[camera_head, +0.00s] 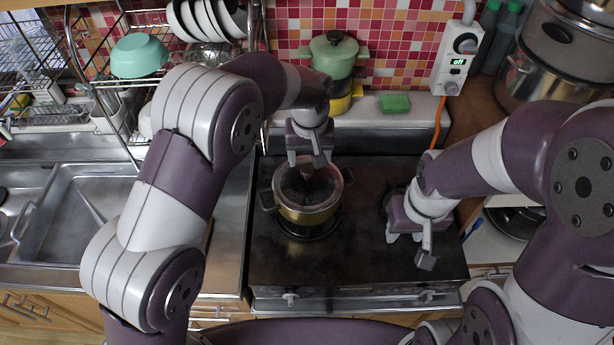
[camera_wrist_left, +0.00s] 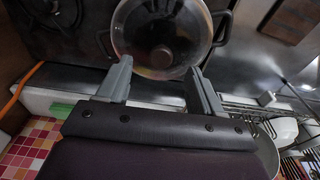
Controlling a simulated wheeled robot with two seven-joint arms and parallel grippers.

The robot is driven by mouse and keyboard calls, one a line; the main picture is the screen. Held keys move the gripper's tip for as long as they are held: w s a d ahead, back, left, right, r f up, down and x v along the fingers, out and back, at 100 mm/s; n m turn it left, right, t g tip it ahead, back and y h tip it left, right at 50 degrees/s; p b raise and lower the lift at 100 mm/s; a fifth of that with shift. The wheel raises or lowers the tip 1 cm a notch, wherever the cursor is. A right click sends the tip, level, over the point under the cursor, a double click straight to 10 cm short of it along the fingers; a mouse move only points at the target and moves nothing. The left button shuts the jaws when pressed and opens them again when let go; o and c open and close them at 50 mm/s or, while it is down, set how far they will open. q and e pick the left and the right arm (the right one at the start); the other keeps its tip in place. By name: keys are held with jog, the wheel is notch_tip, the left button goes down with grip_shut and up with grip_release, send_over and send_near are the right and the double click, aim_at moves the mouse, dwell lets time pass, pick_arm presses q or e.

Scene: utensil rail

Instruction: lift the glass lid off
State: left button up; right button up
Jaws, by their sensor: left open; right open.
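The glass lid (camera_head: 290,182) sits on a brass-coloured pot (camera_head: 305,216) with dark side handles, on the dark stove top. It also shows in the left wrist view as a round clear lid (camera_wrist_left: 140,32) with a dark knob (camera_wrist_left: 161,57) in its middle. My left gripper (camera_head: 307,163) is open over the far side of the lid. In its wrist view the fingers (camera_wrist_left: 160,82) point toward the lid, with the knob between their lines and nothing held. My right gripper (camera_head: 408,248) is open and empty over the stove, right of the pot.
The stove top (camera_head: 345,262) is bare in front of the pot. A green pot (camera_head: 334,56) and a green sponge (camera_head: 395,103) stand on the ledge behind. A dish rack and sink (camera_head: 75,205) are at left; large steel pots (camera_head: 545,82) at back right.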

aim_at(308, 169)
pick_arm(q)
jog(key=f+p, duration=0.1)
jog(key=f, duration=0.1)
jog(key=w+f+p, duration=0.1)
jog(key=f, duration=0.1)
jog(key=w+f+p, duration=0.1)
jog(key=f, duration=0.2)
jog(key=shift+a, duration=0.2)
jog(key=shift+f, duration=0.2)
jog(key=shift+r, duration=0.1)
grip_shut()
